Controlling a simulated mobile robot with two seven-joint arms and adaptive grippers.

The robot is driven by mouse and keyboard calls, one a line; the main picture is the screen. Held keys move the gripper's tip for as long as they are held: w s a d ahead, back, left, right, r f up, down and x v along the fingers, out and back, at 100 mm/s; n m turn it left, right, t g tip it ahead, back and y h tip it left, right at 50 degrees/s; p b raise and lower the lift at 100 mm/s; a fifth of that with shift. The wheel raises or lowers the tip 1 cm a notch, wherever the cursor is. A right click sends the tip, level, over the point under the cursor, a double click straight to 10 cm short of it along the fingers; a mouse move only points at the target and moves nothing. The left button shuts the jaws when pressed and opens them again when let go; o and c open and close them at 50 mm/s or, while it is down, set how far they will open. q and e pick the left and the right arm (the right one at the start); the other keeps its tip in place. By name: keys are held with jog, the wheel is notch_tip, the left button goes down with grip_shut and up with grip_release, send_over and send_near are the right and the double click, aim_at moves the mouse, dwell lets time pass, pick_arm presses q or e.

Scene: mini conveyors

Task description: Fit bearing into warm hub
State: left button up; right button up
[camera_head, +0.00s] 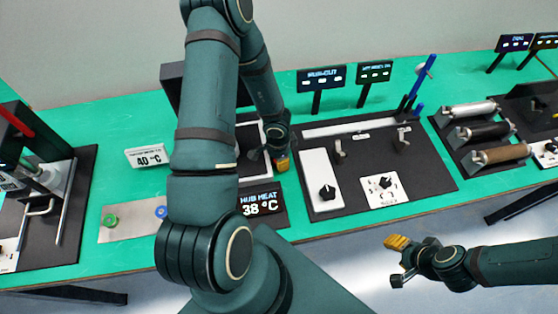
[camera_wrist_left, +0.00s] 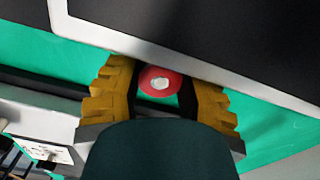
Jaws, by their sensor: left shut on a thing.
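My left gripper (camera_wrist_left: 160,88) is shut on a red ring-shaped piece, seemingly the bearing (camera_wrist_left: 146,79), with a pale centre. In the head view the left gripper (camera_head: 281,160) is over the heating station, beside its light edge; only one yellow finger shows clearly. The bearing cannot be made out there. A display (camera_head: 262,204) reads "HUB HEAT 38 °C". The hub cannot be made out; my left arm covers much of this station. My right gripper (camera_head: 399,255) is out in front of the table, side-on, apparently empty; its finger gap is unclear.
A metal plate (camera_head: 132,231) holds a green ring (camera_head: 110,221) and a blue ring (camera_head: 161,212). A sign (camera_head: 148,157) reads 40 °C. The dark "HUB CUT" board (camera_head: 435,170) is right of the left gripper. Green table (camera_head: 92,110) is clear at back left.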

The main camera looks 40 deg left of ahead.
pick_arm(q)
jog(key=o, duration=1.1)
jog(key=shift+r, duration=0.1)
notch_tip(320, 180, up, 7)
jog(key=p, duration=0.4)
jog(key=shift+p, duration=0.3)
jog(key=shift+r, duration=2.5)
jog(key=d+f+n, duration=0.1)
jog(key=d, duration=0.2)
jog(key=d+n+t, duration=0.1)
jog(key=d, duration=0.3)
jog(key=d+f+n+t, duration=0.1)
jog(key=d+n, duration=0.1)
jog(key=d, duration=0.2)
jog(key=shift+w+f+b, duration=0.3)
jog(key=shift+w+f, duration=0.05)
jog(key=s+d+n+h, duration=0.1)
jog(key=d, duration=0.2)
jog(key=s+d+n+h, duration=0.1)
jog(key=d, duration=0.3)
jog(key=s+d+n+h, duration=0.1)
jog(key=s+d, duration=0.1)
jog(key=d, duration=0.1)
jog(key=shift+d+f+h, duration=0.2)
jog(key=shift+d+h, duration=0.1)
jog(key=shift+d, duration=0.1)
jog(key=shift+o, duration=1.2)
jog(key=shift+s+d, duration=0.2)
jog(key=shift+d, duration=0.05)
